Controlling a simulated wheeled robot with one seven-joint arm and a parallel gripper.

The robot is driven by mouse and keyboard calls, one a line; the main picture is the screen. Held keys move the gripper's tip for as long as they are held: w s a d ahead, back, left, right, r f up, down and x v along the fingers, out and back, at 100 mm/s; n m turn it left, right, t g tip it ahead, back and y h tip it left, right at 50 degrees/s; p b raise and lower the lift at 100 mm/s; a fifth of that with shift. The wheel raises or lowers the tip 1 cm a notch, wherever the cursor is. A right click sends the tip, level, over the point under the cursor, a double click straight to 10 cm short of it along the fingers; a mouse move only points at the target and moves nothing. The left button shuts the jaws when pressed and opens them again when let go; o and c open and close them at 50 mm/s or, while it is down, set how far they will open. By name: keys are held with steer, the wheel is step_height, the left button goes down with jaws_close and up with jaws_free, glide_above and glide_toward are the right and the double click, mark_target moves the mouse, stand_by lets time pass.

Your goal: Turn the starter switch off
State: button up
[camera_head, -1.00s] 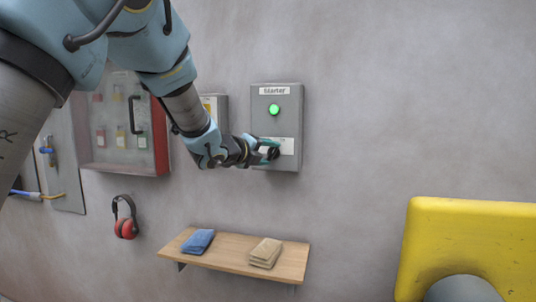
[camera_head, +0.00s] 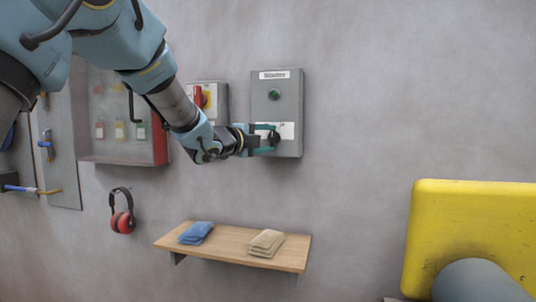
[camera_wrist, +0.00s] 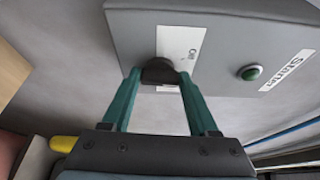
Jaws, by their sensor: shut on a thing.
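The grey starter box (camera_head: 291,98) is fixed to the wall, with a "Starter" label at its top. Its round green lamp (camera_head: 274,94) looks dark, and the lamp also shows in the wrist view (camera_wrist: 250,73). Below the lamp, a black rotary switch knob (camera_head: 274,138) sits on a white label plate. In the wrist view the knob (camera_wrist: 159,71) is between the tips of my teal fingers. My gripper (camera_head: 265,139) reaches it from the left and is shut on the knob. The fingers partly hide the label plate.
Left of the starter box is a grey box with a red and yellow switch (camera_head: 202,97). A red-framed cabinet (camera_head: 158,140) and ear defenders (camera_head: 122,212) hang further left. A wooden shelf (camera_head: 220,249) with folded cloths is below. A yellow machine part (camera_head: 470,225) stands at lower right.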

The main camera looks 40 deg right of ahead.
steer(key=n+b, duration=0.2)
steer(key=b, duration=0.1)
steer(key=f+n+h+b, duration=0.1)
steer(key=n+b, duration=0.1)
steer(key=b, duration=0.1)
steer(key=shift+f+t, duration=0.1)
steer(key=shift+t, duration=0.3)
steer(key=n+h+b, duration=0.1)
steer(key=n+b, duration=0.1)
steer(key=b, duration=0.1)
steer(key=shift+n+t, duration=0.3)
steer(key=shift+t, duration=0.1)
steer(key=shift+r, duration=0.25)
steer(key=o, duration=1.4)
steer(key=b+v, duration=0.2)
steer(key=v, duration=0.8)
steer(key=shift+s+a+f+b, duration=0.1)
steer(key=shift+s+a+b, duration=0.05)
steer(key=shift+a+b, duration=0.25)
